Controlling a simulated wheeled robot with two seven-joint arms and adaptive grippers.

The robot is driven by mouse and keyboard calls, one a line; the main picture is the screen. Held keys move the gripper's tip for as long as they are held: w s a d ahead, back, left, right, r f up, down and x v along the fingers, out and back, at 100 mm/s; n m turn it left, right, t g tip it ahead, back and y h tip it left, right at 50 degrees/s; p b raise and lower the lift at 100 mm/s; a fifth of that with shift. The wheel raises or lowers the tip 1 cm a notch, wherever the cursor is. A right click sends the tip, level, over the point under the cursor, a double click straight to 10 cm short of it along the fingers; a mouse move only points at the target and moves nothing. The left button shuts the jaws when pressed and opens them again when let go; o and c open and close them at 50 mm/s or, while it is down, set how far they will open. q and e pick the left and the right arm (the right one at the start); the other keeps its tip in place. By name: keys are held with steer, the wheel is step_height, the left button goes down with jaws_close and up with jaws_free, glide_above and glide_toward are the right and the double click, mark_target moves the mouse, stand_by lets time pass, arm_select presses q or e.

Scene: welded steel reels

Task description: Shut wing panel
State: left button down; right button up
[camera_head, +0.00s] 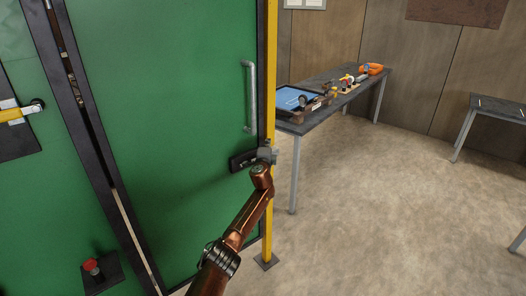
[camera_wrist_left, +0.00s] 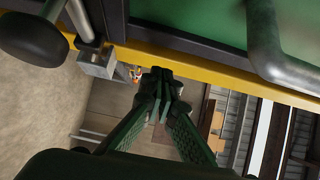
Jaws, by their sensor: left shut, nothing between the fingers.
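The green wing panel (camera_head: 170,110) fills the left middle of the head view. A vertical grey handle (camera_head: 251,95) is near its right edge; a grey tube handle also shows close up in the left wrist view (camera_wrist_left: 268,45). The panel's dark edge lies along the yellow post (camera_head: 267,215); whether a gap remains is hard to tell. My left gripper (camera_head: 265,154) is at that edge, below the handle, partly hidden by my copper arm. In the left wrist view its fingers (camera_wrist_left: 162,80) are together and empty, in front of the yellow post (camera_wrist_left: 205,75).
A black knob (camera_wrist_left: 32,38) and a metal block (camera_wrist_left: 98,62) are beside my fingers. A table (camera_head: 335,100) with a blue tray and small parts stands right of the post. Another table (camera_head: 495,108) is at the far right. The floor between (camera_head: 390,210) is clear.

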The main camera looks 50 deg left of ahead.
arm_select(q)
steer(key=p+v, duration=0.4)
steer(key=v, duration=0.6)
steer(key=shift+d, duration=0.4)
arm_select(e)
steer(key=r, duration=0.1)
steer(key=w+r, duration=0.1)
steer(key=r, duration=0.1)
steer(key=w+r, duration=0.1)
steer(key=shift+r, duration=0.3)
arm_select(q)
steer(key=shift+s, duration=0.15)
